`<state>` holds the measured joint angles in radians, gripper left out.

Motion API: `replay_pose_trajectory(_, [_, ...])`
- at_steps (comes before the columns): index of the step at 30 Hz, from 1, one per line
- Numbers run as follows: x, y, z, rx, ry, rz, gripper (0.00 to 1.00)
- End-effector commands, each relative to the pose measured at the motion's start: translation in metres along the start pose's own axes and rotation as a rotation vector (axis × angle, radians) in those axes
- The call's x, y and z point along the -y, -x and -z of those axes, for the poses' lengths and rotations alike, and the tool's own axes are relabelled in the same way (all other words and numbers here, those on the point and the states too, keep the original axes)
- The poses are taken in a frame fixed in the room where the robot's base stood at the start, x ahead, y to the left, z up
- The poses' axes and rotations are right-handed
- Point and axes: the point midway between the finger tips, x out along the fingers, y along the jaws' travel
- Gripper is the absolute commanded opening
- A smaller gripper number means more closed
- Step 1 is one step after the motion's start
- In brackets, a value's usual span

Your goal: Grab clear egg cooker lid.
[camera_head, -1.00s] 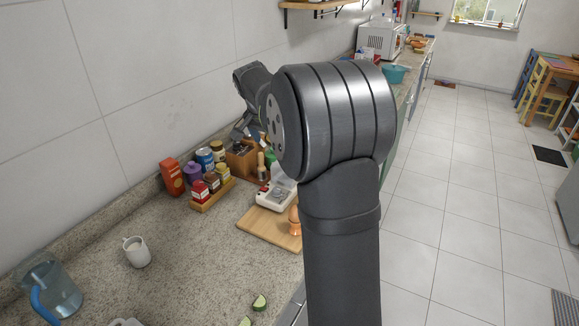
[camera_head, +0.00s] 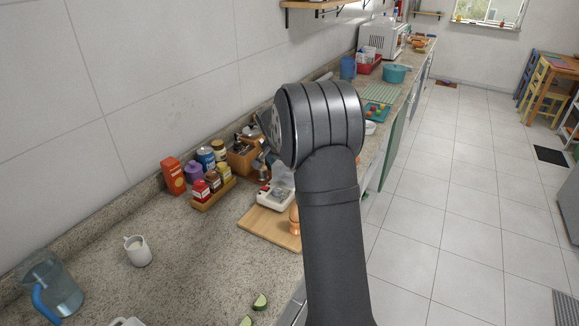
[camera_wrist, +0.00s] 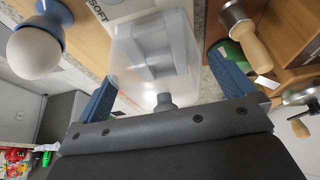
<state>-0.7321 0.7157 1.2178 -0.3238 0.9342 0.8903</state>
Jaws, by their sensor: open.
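The clear egg cooker lid (camera_wrist: 155,55) shows in the wrist view as a see-through boxy cover with a small knob pointing toward my gripper. My gripper (camera_wrist: 166,72) is open, with one blue finger on each side of the lid. I cannot tell whether either finger touches it. In the head view, the white egg cooker (camera_head: 275,198) sits by the wooden board, with the pale clear lid (camera_head: 283,176) over its back part, partly hidden by my arm. The gripper's fingers are hidden there.
An egg in a blue cup (camera_wrist: 35,50) is at the wrist view's upper left. Wooden-handled tools (camera_wrist: 255,52) stand close on the right. In the head view, spice jars (camera_head: 212,180) stand left of the cooker and a cutting board (camera_head: 268,228) lies in front.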

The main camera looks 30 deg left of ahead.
Motion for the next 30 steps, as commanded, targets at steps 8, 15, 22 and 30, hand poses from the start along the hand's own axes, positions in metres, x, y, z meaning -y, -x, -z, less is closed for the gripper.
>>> replay_pose_trajectory(8, [0.000,-0.023,0.000,0.000,0.000,0.000,0.99])
replay_pose_trajectory(15, [0.000,-0.022,0.000,0.000,0.000,0.000,0.72])
replay_pose_trajectory(22, [0.000,-0.022,0.000,0.000,0.000,0.000,0.50])
replay_pose_trajectory(30, [0.000,-0.016,0.003,-0.001,-0.001,0.001,0.50])
